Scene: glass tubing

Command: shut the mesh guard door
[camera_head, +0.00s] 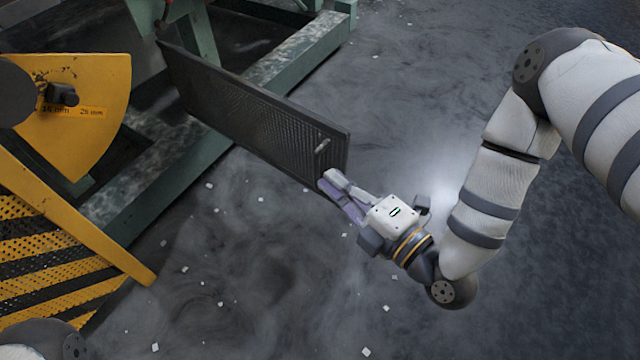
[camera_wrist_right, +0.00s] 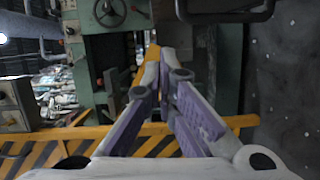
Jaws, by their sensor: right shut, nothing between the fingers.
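The mesh guard door (camera_head: 245,105) is a dark grey panel in the head view. It stands open, angled out from the green machine frame over the floor, with its free end at the right. A small light handle (camera_head: 322,145) is near that end. My right gripper (camera_head: 326,182) is shut and empty, its fingertips at the lower corner of the free end. I cannot tell whether they touch the door. In the right wrist view the closed purple-grey fingers (camera_wrist_right: 165,58) show, with a dark rounded edge above them that may be the door. My left gripper is not in view.
Green machine beams (camera_head: 185,170) run beneath and behind the door. A yellow angle plate (camera_head: 75,110) and a yellow-black striped guard (camera_head: 50,255) stand at the left. The grey floor (camera_head: 430,90) right of the door is clear, with small white bits scattered in front.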

